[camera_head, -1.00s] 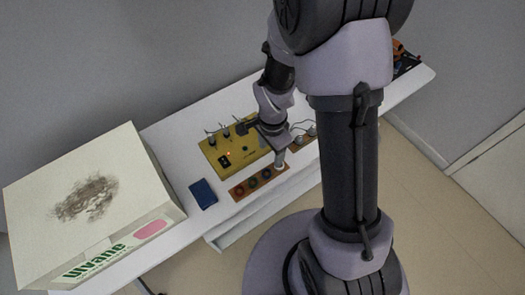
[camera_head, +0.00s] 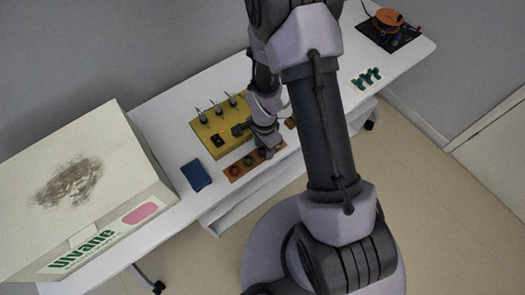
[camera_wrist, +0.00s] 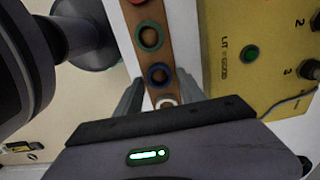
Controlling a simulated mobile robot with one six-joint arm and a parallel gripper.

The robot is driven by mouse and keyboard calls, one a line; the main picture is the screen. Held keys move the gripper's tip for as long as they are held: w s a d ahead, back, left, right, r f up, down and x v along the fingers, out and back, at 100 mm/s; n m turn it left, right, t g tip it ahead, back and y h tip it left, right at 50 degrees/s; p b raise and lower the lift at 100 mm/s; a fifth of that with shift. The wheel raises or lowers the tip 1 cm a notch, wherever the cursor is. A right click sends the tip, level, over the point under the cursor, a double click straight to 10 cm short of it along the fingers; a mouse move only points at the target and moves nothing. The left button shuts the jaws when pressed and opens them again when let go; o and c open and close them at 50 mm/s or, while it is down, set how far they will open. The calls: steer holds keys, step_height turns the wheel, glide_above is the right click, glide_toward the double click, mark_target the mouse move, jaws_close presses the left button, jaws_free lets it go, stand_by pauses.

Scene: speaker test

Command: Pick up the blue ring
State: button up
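The blue ring (camera_wrist: 158,75) lies on a brown strip (camera_wrist: 139,11) in the wrist view, between a green ring (camera_wrist: 149,37) and a pale ring (camera_wrist: 167,101) partly hidden by my gripper. My gripper (camera_wrist: 160,80) is open, with one finger on each side of the strip near the blue ring. Nothing shows between the fingers as held; their height above the strip is hard to tell. In the head view my gripper (camera_head: 267,150) is over the right part of the strip (camera_head: 235,173) and hides some of it.
A yellow panel box (camera_head: 207,140) with switches stands right behind the strip; it also shows in the wrist view (camera_wrist: 235,75). A dark blue flat object (camera_head: 196,175) and a large white carton (camera_head: 70,190) are to the left. Teal pieces (camera_head: 367,78) and an orange spool (camera_head: 390,17) are right.

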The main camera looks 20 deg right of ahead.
steer(key=c, duration=0.7)
steer(key=shift+o, duration=0.2)
